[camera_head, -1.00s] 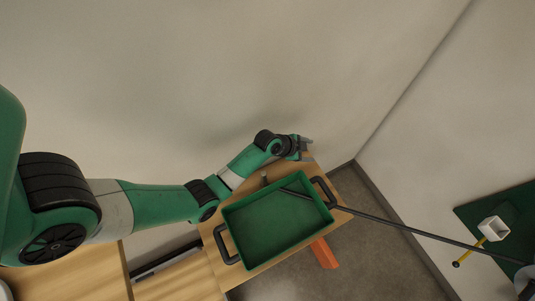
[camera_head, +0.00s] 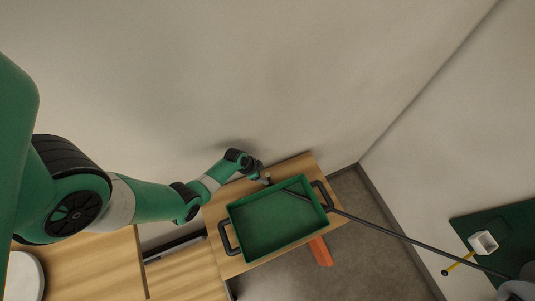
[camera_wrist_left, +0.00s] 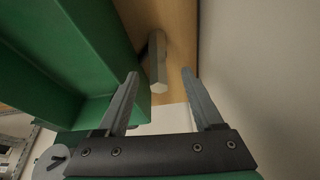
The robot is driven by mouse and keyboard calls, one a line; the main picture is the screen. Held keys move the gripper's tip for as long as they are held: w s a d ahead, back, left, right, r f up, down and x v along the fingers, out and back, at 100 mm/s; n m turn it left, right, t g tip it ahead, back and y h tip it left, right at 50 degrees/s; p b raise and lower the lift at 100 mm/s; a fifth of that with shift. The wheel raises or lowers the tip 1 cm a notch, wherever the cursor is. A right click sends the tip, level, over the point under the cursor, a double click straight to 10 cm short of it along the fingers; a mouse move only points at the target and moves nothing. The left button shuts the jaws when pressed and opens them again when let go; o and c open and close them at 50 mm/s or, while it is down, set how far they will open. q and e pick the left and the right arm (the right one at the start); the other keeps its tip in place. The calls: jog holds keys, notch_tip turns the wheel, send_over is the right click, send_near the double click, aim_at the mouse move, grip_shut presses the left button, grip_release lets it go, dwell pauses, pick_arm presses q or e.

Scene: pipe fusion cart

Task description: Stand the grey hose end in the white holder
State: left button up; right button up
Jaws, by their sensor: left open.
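A short grey faceted piece (camera_wrist_left: 158,62), which looks like the grey hose end, is on the wooden top beside the green tray's wall. In the wrist view it lies ahead of the gap between my left fingers, apart from them. In the head view its small grey end (camera_head: 267,176) shows near the tray's back left corner, partly covered by my wrist. My left gripper (camera_head: 265,181) is open and empty; its spread fingers also show in the wrist view (camera_wrist_left: 160,90). The white square holder (camera_head: 483,243) is at far right by a green panel. My right gripper is not seen.
The green tray (camera_head: 234,222) with dark handles sits on the wooden cart top (camera_head: 298,163). A long dark rod or hose (camera_head: 400,237) runs from the tray to the lower right. An orange piece (camera_head: 321,251) juts out below the tray. A wall stands behind.

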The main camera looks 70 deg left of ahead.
pick_arm(q)
jog(key=shift+w+f, duration=0.15)
jog(key=shift+f, duration=0.05)
jog(key=b+x, duration=0.2)
jog(key=x, duration=0.3)
jog(key=shift+d+f+b, duration=0.1)
jog(key=shift+d+b, duration=0.05)
jog(key=shift+b, duration=0.15)
grip_shut()
